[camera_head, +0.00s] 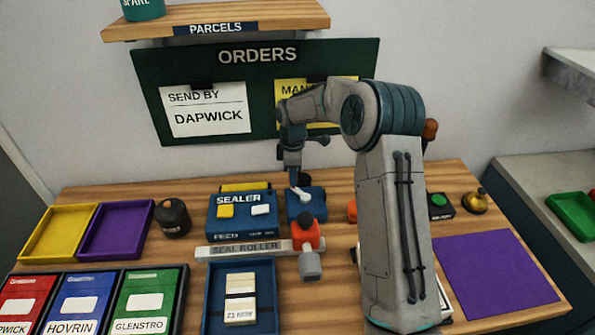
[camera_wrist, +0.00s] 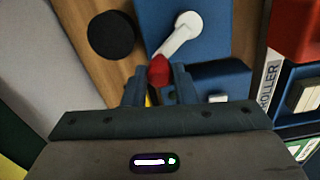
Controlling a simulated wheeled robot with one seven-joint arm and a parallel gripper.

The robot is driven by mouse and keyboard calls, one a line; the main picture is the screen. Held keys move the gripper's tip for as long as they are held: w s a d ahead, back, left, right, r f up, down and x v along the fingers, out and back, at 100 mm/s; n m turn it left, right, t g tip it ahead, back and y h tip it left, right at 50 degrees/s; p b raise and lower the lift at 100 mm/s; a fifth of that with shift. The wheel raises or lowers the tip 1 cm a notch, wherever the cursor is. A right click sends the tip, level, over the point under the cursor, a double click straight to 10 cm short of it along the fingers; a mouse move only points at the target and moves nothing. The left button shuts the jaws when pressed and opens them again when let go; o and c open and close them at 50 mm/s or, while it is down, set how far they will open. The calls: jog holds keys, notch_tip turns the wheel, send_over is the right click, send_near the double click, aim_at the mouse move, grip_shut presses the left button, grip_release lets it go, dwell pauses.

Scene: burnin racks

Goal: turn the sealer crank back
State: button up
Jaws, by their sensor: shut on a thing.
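The sealer (camera_head: 240,228) is a blue box with a yellow and a white button on the wooden table. Its crank, a pale grey lever (camera_wrist: 178,38), is on a blue block at its right and ends in a red knob (camera_wrist: 159,69). The lever also shows small in the head view (camera_head: 301,193). My gripper (camera_wrist: 158,82) points down over the block, its two fingers on either side of the red knob and shut on it. In the head view, my gripper (camera_head: 293,178) hides the knob.
The seal roller bar (camera_head: 243,249) and an orange-red part (camera_head: 306,234) lie in front of the sealer. A blue feed tray (camera_head: 263,321) holds a pale packet (camera_head: 240,298). A black round canister (camera_head: 172,218) stands left. A purple mat (camera_head: 495,275) lies right.

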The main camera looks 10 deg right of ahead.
jog(key=n, duration=0.2)
jog(key=s+a+n, duration=0.1)
jog(key=s+n+p, duration=0.1)
jog(key=n, duration=0.1)
jog(key=shift+a+r+n, duration=0.15)
jog(key=shift+a+n, duration=0.1)
jog(key=shift+n, duration=0.05)
jog(key=shift+s+a+n+p, duration=0.15)
jog(key=shift+s+n+p, duration=0.25)
jog(key=shift+n, duration=0.8)
jog(key=shift+s+a+n+p, duration=0.15)
jog(key=shift+s+n, duration=0.45)
jog(key=shift+n, duration=0.6)
jog(key=o, duration=1)
jog(key=shift+s, duration=0.1)
notch_tip(320, 180, up, 14)
jog(key=shift+f+b, duration=0.2)
jog(key=shift+b, duration=0.35)
